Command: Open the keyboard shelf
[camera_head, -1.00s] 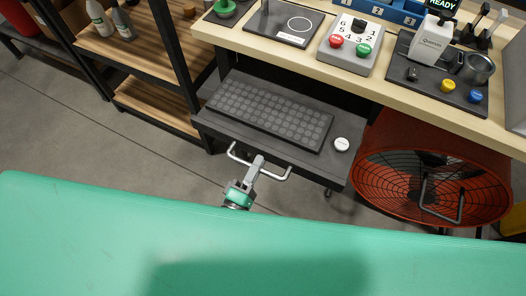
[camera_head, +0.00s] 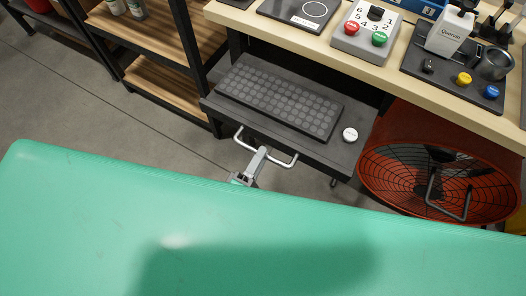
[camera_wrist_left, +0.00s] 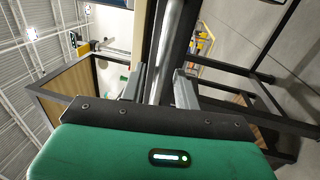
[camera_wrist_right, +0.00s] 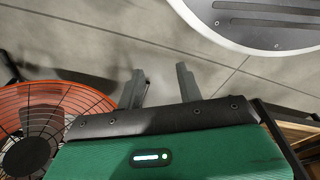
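The dark keyboard shelf (camera_head: 325,152) sticks out from under the wooden desk in the head view. A black keyboard (camera_head: 280,103) and a round white button (camera_head: 350,134) are on it. A silver bar handle (camera_head: 283,160) runs along its front. In the left wrist view the handle bar (camera_wrist_left: 163,55) passes between the two fingers (camera_wrist_left: 160,88). My right gripper (camera_wrist_right: 161,86) is open and empty in the right wrist view, above the floor, and does not show in the head view.
On the desk (camera_head: 400,82) are a button box (camera_head: 366,34), a white Quorum bottle (camera_head: 449,36) and a metal cup (camera_head: 493,64). A red fan (camera_head: 440,178) stands right of the shelf. A wooden rack (camera_head: 165,88) stands left. The floor between is bare.

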